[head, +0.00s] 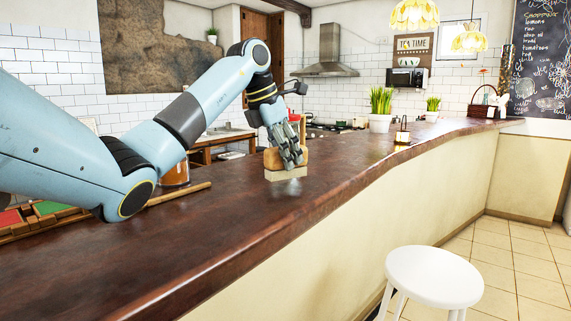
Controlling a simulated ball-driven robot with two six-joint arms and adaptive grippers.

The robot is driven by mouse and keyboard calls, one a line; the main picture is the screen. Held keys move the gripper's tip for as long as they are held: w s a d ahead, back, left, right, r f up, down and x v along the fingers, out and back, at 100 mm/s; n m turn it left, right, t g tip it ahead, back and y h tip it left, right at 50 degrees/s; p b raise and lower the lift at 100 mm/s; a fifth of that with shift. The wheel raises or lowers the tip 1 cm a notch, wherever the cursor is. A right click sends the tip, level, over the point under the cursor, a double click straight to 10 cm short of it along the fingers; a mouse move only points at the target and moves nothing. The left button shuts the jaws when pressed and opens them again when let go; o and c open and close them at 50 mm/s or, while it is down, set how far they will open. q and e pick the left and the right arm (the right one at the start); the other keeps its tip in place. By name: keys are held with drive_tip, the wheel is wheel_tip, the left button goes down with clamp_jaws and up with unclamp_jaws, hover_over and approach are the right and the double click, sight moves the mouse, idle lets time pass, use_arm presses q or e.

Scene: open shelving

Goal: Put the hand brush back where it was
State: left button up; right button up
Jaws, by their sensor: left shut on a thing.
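The hand brush (285,174) has a tan wooden body and pale bristles below. It is on or just above the dark wooden counter (235,215), near the middle of the view; I cannot tell whether the bristles touch the wood. My left gripper (290,160) comes down on it from above and is shut on its wooden body. The fingers hide part of the brush. My right gripper is not in view.
A tray with red and green parts (50,208) and a wooden stick (180,193) lie at the left. An amber jar (176,174) stands behind my arm. Potted grass (381,108) stands farther along the counter. A white stool (434,275) is in front.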

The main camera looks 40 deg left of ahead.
use_arm(q)
wheel_tip(320, 180, down, 2)
drive_tip(key=shift+f, duration=0.2)
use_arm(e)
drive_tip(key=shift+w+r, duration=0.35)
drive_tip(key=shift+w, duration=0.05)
use_arm(q)
drive_tip(key=shift+f, duration=0.15)
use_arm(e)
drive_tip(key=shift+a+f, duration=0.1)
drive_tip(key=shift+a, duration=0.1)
use_arm(q)
drive_tip(key=o, duration=1.1)
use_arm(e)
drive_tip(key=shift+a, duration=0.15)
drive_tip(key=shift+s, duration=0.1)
